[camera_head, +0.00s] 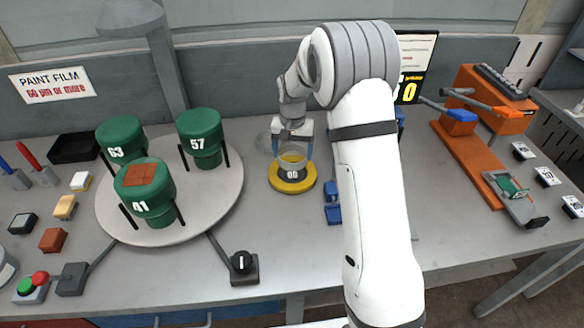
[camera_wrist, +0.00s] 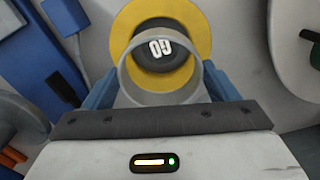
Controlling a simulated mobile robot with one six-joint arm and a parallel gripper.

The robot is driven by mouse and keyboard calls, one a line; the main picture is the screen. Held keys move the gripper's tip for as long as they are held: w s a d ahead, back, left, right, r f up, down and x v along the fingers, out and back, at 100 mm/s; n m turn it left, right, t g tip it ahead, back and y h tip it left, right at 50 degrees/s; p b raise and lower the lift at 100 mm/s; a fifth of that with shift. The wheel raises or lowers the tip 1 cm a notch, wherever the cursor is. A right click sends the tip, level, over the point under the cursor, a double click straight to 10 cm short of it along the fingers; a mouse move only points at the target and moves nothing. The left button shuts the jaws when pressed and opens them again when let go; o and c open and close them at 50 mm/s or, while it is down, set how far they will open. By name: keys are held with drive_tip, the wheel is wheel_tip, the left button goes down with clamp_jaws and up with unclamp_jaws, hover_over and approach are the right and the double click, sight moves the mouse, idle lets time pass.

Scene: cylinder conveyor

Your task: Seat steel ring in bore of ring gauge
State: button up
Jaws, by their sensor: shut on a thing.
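The steel ring (camera_head: 291,163) is pale grey and thin-walled. My gripper (camera_head: 292,150) is shut on it, with a blue finger on each side. The ring gauge (camera_head: 292,187) is a yellow disc with a dark middle marked GO, lying flat on the bench. In the wrist view the ring (camera_wrist: 160,98) overlaps the near part of the gauge (camera_wrist: 127,28), and the gauge's dark middle shows partly through and beyond it. The ring appears held over the gauge, off-centre toward my gripper in that view. The exact height between them cannot be told.
A round turntable (camera_head: 225,205) at left holds several green cylinders, one (camera_head: 145,190) with a brown top patch. A blue item (camera_head: 333,208) stands right of the gauge. An orange machine (camera_head: 465,150) is at far right. The bench in front of the gauge is clear.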

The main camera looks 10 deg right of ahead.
drive_tip(key=shift+f+p, duration=0.35)
drive_tip(key=shift+f, duration=2.9)
drive_tip(key=o, duration=1.1)
drive_tip(key=shift+r, duration=0.1)
drive_tip(key=s+d+r+b, duration=0.1)
drive_tip(key=s+r, duration=0.2)
drive_tip(key=r, duration=0.6)
drive_tip(key=s+d+r+b, duration=0.1)
drive_tip(key=s+r, duration=0.2)
drive_tip(key=r, duration=0.6)
drive_tip(key=s+d+r+n+t, duration=0.1)
drive_tip(key=s+d+r, duration=0.1)
drive_tip(key=s, duration=1.1)
drive_tip(key=s+d+r+n+t, duration=0.1)
drive_tip(key=s+r+n+t, duration=0.1)
drive_tip(key=s, duration=1.1)
drive_tip(key=shift+s+d+r, duration=0.2)
drive_tip(key=shift+s+d, duration=0.05)
drive_tip(key=shift+d, duration=0.15)
